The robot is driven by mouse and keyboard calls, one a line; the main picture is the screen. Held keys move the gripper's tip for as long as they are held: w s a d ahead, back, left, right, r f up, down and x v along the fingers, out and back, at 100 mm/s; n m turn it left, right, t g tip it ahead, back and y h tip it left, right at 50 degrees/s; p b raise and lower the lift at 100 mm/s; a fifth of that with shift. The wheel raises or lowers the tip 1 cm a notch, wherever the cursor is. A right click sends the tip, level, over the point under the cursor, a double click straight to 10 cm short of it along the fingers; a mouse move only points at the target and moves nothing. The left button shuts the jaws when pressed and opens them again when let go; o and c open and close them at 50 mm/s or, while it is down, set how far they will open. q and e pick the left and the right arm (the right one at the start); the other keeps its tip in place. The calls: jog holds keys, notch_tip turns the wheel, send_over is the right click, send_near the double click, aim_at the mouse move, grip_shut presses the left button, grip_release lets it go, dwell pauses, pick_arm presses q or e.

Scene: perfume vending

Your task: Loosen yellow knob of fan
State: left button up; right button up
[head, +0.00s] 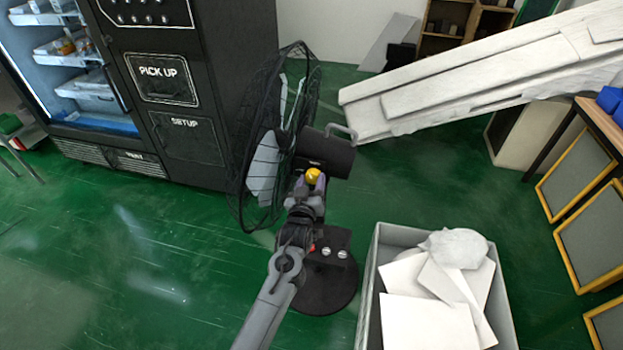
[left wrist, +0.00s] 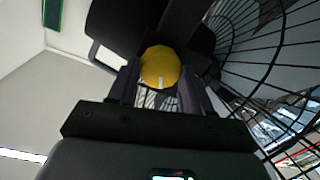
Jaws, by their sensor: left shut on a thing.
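The black standing fan (head: 328,152) stands on the green floor, its wire cage facing left and its round base below. The yellow knob (head: 313,176) sits under the motor housing. My left gripper (head: 310,185) reaches up to the knob from below and is shut on it. In the left wrist view the knob (left wrist: 160,67) lies between the two fingers of my left gripper (left wrist: 158,82), with a small white mark at its lower edge. My right gripper is not seen in either view.
A black vending machine (head: 195,90) stands behind the fan at left. A grey bin (head: 372,290) with white boards stands right of the fan base. A large white slab-like object (head: 480,75) slants across the upper right. The floor (head: 120,240) at left is clear.

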pick_arm(q)
jog(key=shift+n+p, duration=0.4)
jog(key=shift+n, duration=0.5)
jog(key=o, duration=1)
jog(key=shift+o, duration=0.2)
